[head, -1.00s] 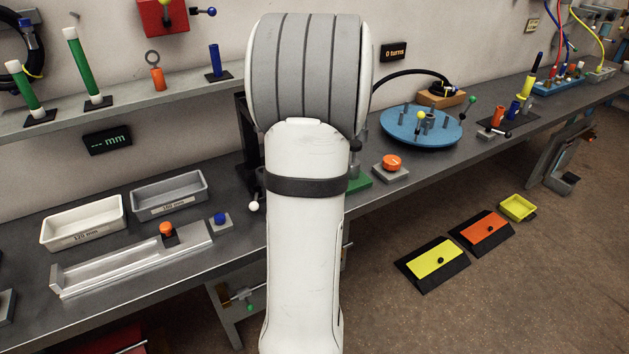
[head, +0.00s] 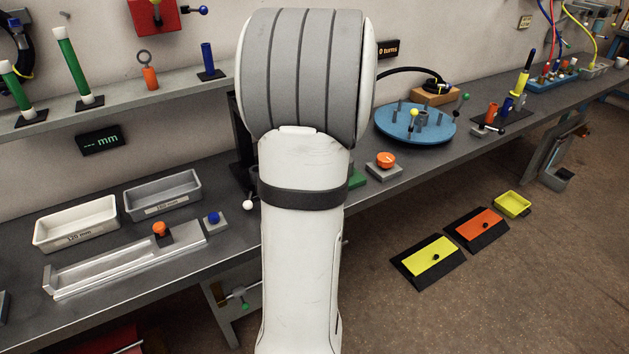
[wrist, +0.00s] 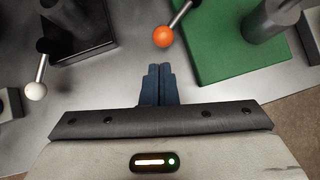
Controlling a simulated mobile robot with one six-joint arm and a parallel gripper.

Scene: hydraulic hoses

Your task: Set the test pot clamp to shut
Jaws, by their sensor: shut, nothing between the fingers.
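In the wrist view, a short metal lever with an orange ball (wrist: 163,37) reaches in from the top, beside a green plate (wrist: 220,62) carrying a grey cylinder (wrist: 272,18). No label shows which part is the test pot clamp, and the lever's upper end is cut off. My gripper (wrist: 158,68) is shut and empty, its blue fingertips just below the orange ball in the picture, with a small gap between. In the head view my arm hides the gripper and most of this spot; a corner of the green plate (head: 357,178) shows.
A white-ball lever (wrist: 36,90) on a dark fixture stands left of my gripper. In the head view, an orange knob (head: 381,159) and a blue turntable (head: 390,126) with posts stand to the right on the bench. Trays (head: 78,238) lie to the left.

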